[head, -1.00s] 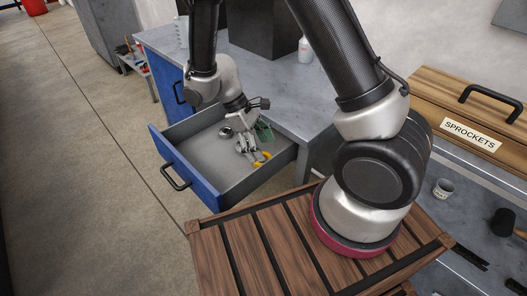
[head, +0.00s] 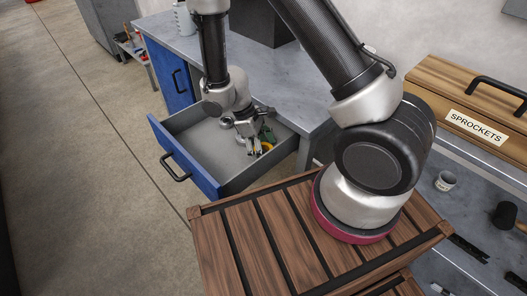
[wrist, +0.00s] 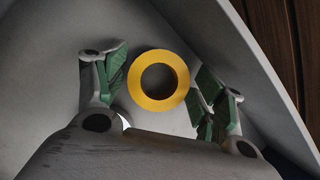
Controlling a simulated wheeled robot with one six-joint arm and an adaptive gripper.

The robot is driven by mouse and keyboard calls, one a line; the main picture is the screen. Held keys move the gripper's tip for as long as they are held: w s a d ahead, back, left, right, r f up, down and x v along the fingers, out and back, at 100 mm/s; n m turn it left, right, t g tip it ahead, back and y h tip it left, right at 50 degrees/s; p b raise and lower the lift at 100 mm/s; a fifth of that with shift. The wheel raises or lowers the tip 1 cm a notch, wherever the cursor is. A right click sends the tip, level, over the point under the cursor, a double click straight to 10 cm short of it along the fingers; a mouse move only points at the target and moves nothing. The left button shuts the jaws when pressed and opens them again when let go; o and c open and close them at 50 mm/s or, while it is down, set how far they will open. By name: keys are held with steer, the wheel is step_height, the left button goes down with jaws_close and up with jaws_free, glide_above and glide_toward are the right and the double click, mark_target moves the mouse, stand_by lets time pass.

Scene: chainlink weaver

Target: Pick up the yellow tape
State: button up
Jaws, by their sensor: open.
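The yellow tape (wrist: 177,77) is a ring lying flat on the floor of the open grey drawer, near its corner. In the head view the tape (head: 265,148) shows only in part, behind my gripper. My gripper (wrist: 165,85) is open and empty, its green-padded fingers on either side of the tape. In the wrist view the left finger has a small gap to the tape, and the right finger is close to it or touching; I cannot tell which. In the head view my gripper (head: 259,147) reaches down into the drawer.
The drawer (head: 200,150) has a blue front with a black handle (head: 175,168) and walls close around my gripper. A grey worktop (head: 285,85) lies behind it. A wooden slatted surface (head: 255,240) is in front. A wooden box labelled SPROCKETS (head: 475,127) stands right.

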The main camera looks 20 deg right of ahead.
steer(key=c, duration=0.8)
steer(key=shift+r, duration=0.2)
